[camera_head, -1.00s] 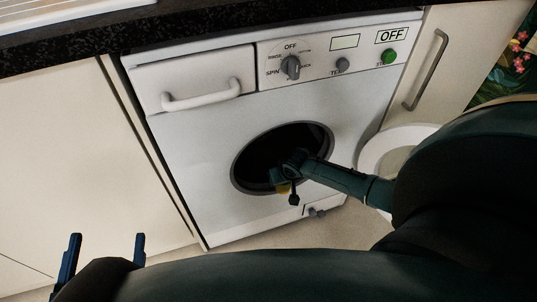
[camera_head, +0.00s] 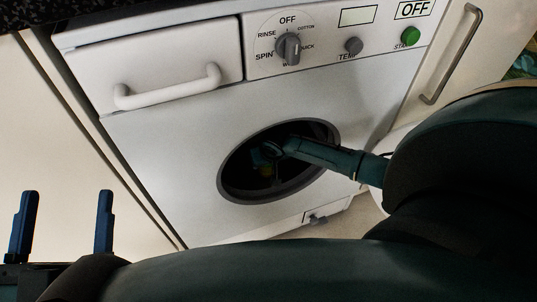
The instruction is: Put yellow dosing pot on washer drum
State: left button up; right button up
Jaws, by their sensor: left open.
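The white washer (camera_head: 170,150) stands in front of me with its round door opening (camera_head: 235,185) uncovered and its drum dark inside. My right arm reaches in from the right, and its wrist and right gripper (camera_head: 268,165) are inside the opening. My left gripper (camera_head: 64,225) is open and empty at the lower left, in front of a cupboard.
The washer's drawer with a white handle (camera_head: 168,88) and its control panel with a dial (camera_head: 288,48) are above the opening. A cream cupboard (camera_head: 60,130) stands at left, another with a metal handle (camera_head: 452,55) at right. My arm hides the lower right.

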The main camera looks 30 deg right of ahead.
jog(key=shift+f, duration=0.5)
jog(key=shift+r, duration=0.1)
pick_arm(q)
jog(key=shift+w+r+m+t+h, duration=0.2)
jog(key=shift+r+m+t+h, duration=0.1)
jog(key=shift+r+m+h, duration=0.45)
jog(key=shift+r, duration=0.1)
pick_arm(e)
jog(key=shift+f, duration=0.2)
jog(key=o, duration=1)
jog(key=shift+o, duration=0.2)
